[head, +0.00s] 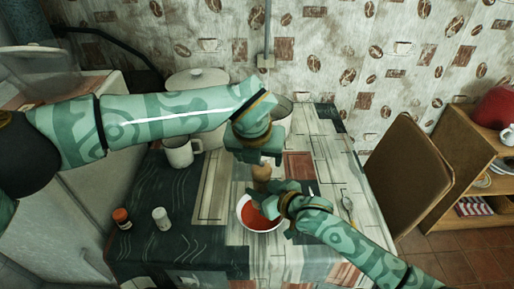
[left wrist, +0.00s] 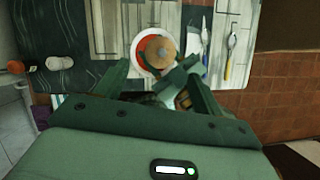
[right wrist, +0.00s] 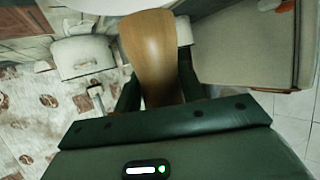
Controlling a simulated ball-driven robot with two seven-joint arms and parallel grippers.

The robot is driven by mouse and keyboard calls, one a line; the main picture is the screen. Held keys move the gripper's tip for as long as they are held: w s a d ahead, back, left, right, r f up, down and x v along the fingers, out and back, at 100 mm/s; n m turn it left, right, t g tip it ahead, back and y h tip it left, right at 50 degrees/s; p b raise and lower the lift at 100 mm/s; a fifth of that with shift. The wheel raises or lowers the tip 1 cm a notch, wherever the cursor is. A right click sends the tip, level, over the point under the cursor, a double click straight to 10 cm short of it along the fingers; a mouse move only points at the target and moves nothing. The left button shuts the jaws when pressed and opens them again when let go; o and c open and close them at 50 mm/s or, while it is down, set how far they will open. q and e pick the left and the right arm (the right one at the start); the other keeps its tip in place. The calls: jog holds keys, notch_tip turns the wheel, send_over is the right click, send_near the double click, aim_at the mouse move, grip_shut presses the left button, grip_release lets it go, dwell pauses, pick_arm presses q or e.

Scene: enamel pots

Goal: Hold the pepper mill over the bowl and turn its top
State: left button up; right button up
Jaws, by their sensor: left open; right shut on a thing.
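The wooden pepper mill (head: 262,172) is held upright or nearly so above the bowl (head: 241,209), a white bowl with red contents. My right gripper (head: 279,189) is shut on the mill's body, which fills the space between its fingers in the right wrist view (right wrist: 150,48). My left gripper (head: 256,152) is open above the mill, at its top end. In the left wrist view the mill's round top (left wrist: 161,51) is seen from above, just beyond the open fingers (left wrist: 157,78), and hides part of the red contents. I cannot tell whether the left fingers touch the mill.
A white mug (head: 180,153) and a lidded pot (head: 196,79) stand at the back left. An orange-capped jar (head: 121,218) and a white shaker (head: 161,217) stand at the front left. Cutlery (left wrist: 231,50) lies right of the bowl. A chair (head: 408,180) stands beyond the table's right edge.

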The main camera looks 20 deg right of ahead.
aim_at(263, 167)
pick_arm(q)
jog(key=v, duration=0.4)
jog(key=shift+s+r, duration=0.15)
jog(key=shift+r, duration=0.1)
jog(key=s+d+n+y, duration=0.1)
jog(key=s+d+n, duration=0.15)
jog(key=d, duration=0.25)
jog(key=w+f+n, duration=0.1)
jog(key=w+f, duration=0.1)
jog(key=f, duration=0.1)
jog(key=w+a+f+n+y, duration=0.1)
jog(key=w+f+n, duration=0.1)
jog(key=f, duration=0.2)
jog(key=w+a+f+n, duration=0.1)
jog(key=w+f, duration=0.1)
jog(key=f, duration=0.2)
jog(key=shift+w+a+n+t+y, duration=0.2)
jog(key=shift+w+n+t+y, duration=0.1)
jog(key=shift+n+y, duration=0.1)
jog(key=c, duration=1)
